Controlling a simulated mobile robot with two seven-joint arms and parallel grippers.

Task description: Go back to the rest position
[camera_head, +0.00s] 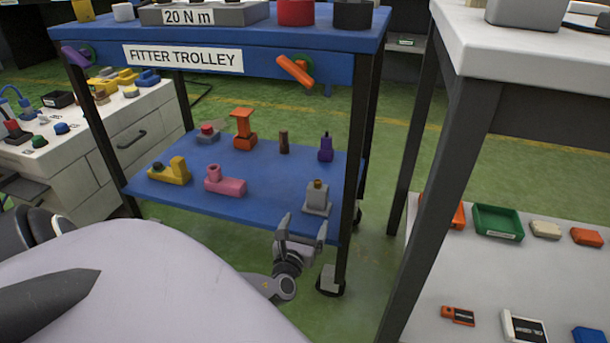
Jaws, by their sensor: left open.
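My left gripper (303,232) is at the front right corner of the blue trolley's lower shelf (262,185). Its two fingers point up and stand apart, with nothing seen between them. A grey block with a brown top (317,199) stands on the shelf just behind the fingertips. I cannot tell whether the fingers touch it. My right gripper is not in view. A pale rounded body part of mine fills the lower left.
The lower shelf also holds yellow (171,171), pink (225,181), orange (243,130) and purple (326,148) parts. The dark trolley leg (354,170) is close right of my gripper. A white-topped table (520,60) stands right. Green floor (375,255) shows between them.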

